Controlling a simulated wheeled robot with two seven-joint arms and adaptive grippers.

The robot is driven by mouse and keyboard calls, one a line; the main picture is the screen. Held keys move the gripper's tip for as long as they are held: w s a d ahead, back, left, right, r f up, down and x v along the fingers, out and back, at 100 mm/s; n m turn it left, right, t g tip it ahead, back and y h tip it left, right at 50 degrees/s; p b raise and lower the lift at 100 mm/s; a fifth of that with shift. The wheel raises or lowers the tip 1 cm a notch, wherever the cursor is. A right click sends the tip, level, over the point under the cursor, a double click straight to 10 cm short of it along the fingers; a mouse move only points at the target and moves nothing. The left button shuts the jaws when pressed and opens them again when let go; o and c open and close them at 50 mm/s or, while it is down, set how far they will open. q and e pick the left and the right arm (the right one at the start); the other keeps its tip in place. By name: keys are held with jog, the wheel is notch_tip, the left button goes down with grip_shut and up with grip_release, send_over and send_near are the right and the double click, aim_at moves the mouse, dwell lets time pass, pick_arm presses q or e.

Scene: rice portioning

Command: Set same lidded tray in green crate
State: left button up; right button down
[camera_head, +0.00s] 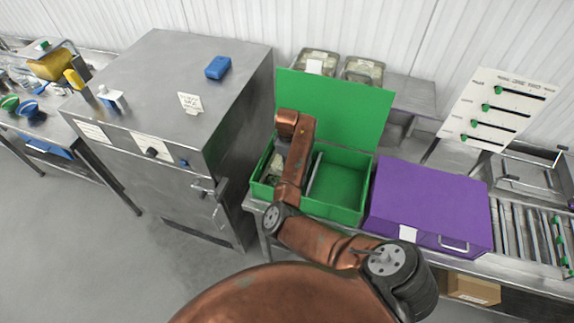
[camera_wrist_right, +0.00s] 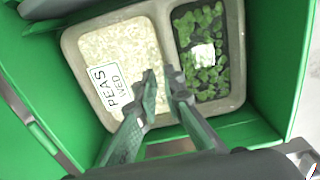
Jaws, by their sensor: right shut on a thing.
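The lidded tray (camera_wrist_right: 72,52) lies inside the green crate (camera_head: 338,212), filling most of the right wrist view. It has a pale rice compartment and a dark compartment with green leaves, with a "PEAS WED" label (camera_wrist_right: 111,87) on the rice side. My right gripper (camera_wrist_right: 165,82) is shut on the tray near the bar between the compartments. In the head view, part of the tray (camera_head: 275,168) shows in the crate's left section. My arm hides the gripper and the rest of the tray there. My left gripper is not in view.
The crate's green lid (camera_head: 350,105) stands open at the back. The crate's right section looks empty beyond a divider (camera_head: 314,175). A purple closed box (camera_head: 430,205) stands close on the right, a steel cabinet (camera_head: 180,75) on the left. Two more trays (camera_head: 362,71) stand behind the lid.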

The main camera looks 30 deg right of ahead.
jog(key=shift+w+f+b, duration=0.1)
jog(key=shift+f+b, duration=0.3)
jog(key=shift+b, duration=0.25)
dwell(1.0)
jog(key=c, duration=2)
grip_release()
jog(key=shift+o, duration=0.6)
jog(key=o, duration=0.4)
jog(key=shift+r+p, duration=2.1)
jog(key=shift+r, duration=1.9)
